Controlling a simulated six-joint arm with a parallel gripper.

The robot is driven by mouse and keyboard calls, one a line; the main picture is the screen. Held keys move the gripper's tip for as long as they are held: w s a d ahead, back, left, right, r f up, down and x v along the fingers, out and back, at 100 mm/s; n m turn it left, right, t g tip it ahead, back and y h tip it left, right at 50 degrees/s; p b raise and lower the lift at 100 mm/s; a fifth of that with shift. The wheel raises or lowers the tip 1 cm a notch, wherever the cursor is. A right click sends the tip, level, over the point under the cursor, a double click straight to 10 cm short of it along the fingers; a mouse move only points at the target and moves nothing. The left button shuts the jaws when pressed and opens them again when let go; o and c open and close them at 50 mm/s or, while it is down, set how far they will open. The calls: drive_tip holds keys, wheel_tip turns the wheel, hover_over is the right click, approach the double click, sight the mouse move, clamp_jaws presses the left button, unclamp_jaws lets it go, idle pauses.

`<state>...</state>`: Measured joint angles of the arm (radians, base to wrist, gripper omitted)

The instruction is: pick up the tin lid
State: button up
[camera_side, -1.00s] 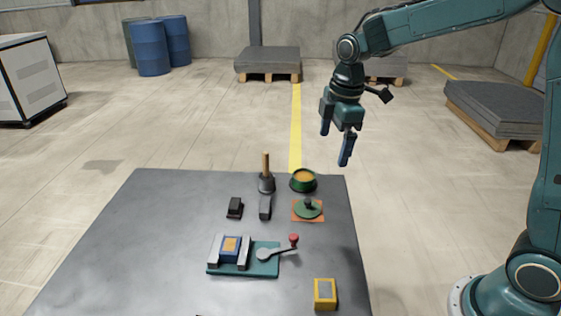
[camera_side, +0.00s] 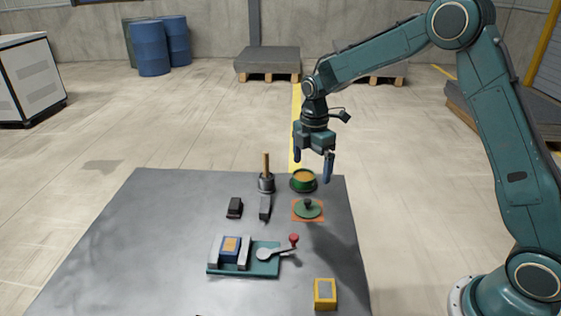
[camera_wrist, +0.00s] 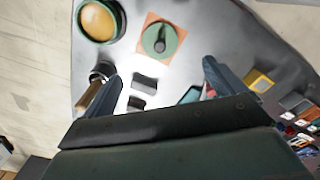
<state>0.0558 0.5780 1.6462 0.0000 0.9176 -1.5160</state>
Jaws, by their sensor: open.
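The tin lid (camera_side: 308,209) is a green disc with a dark knob. It lies on an orange square mat (camera_side: 296,217) near the table's back right. In the wrist view the lid (camera_wrist: 158,39) sits on the orange mat (camera_wrist: 150,18), beyond and between my fingertips. My gripper (camera_side: 313,167) is open and empty, above the table's back edge and higher than the lid. Its fingers (camera_wrist: 162,72) are spread wide in the wrist view. A green tin (camera_side: 303,187) with yellowish contents stands just behind the lid; it also shows in the wrist view (camera_wrist: 121,20).
A wooden-handled tool in a dark holder (camera_side: 266,183) stands left of the tin. Two small dark blocks (camera_side: 235,207) (camera_side: 265,208) lie left of the lid. A teal fixture with a red-knobbed lever (camera_side: 262,262) and a yellow box (camera_side: 325,294) are nearer. The table's left side is clear.

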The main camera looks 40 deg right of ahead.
sight(309, 200)
drive_tip(key=shift+f, duration=3.95)
drive_tip(key=shift+f, duration=0.1)
drive_tip(key=shift+f, duration=2.55)
drive_tip(key=c, duration=1.1)
